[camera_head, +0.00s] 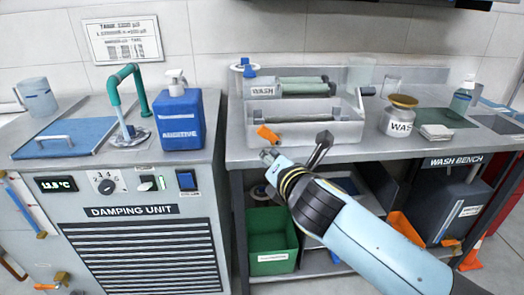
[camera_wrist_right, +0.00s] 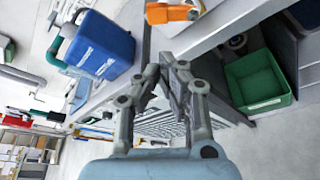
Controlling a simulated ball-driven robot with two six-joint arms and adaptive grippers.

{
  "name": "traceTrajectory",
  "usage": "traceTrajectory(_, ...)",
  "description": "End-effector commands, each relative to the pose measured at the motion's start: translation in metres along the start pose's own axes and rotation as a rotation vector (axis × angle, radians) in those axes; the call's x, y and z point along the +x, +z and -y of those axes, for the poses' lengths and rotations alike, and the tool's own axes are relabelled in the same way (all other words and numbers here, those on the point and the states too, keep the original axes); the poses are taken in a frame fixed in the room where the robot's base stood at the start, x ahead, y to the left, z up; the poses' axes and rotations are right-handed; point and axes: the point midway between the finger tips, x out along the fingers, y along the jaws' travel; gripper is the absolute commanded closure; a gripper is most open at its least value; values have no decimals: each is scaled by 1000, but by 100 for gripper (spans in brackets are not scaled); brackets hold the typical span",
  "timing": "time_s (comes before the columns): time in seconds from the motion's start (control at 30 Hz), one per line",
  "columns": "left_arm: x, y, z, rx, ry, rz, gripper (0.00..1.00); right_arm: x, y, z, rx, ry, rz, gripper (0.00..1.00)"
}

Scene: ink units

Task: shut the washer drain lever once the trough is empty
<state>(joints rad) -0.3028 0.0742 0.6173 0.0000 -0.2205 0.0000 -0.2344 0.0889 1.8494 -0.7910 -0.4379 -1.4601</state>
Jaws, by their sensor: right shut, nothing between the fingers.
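The washer is a pale translucent trough (camera_head: 345,133) on the bench, with a dark bar lying lengthwise in it. I cannot tell whether liquid is inside. An orange lever (camera_head: 268,134) sits at the trough's front left, slanting down to the right. The orange lever also shows at the top of the right wrist view (camera_wrist_right: 172,13). My right gripper (camera_head: 270,157) is just below and in front of the lever, apart from it. In the right wrist view its fingers (camera_wrist_right: 173,66) are together and empty. My left gripper is out of view.
A blue additive bottle (camera_head: 182,122) stands on the damping unit at left. A green bin (camera_head: 270,262) sits under the bench.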

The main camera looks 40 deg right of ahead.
Motion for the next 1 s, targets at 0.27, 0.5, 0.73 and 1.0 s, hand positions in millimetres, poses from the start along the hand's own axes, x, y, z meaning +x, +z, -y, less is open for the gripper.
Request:
traceTrajectory(0.27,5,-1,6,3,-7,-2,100,48,1,0,1,1,2,100)
traceTrajectory(0.5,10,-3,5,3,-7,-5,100,84,0,0,1,0,0,100)
traceTrajectory(0.73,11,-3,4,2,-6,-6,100,94,0,0,1,0,0,100)
traceTrajectory(1.0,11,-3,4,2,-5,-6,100,94,0,0,1,0,0,100)
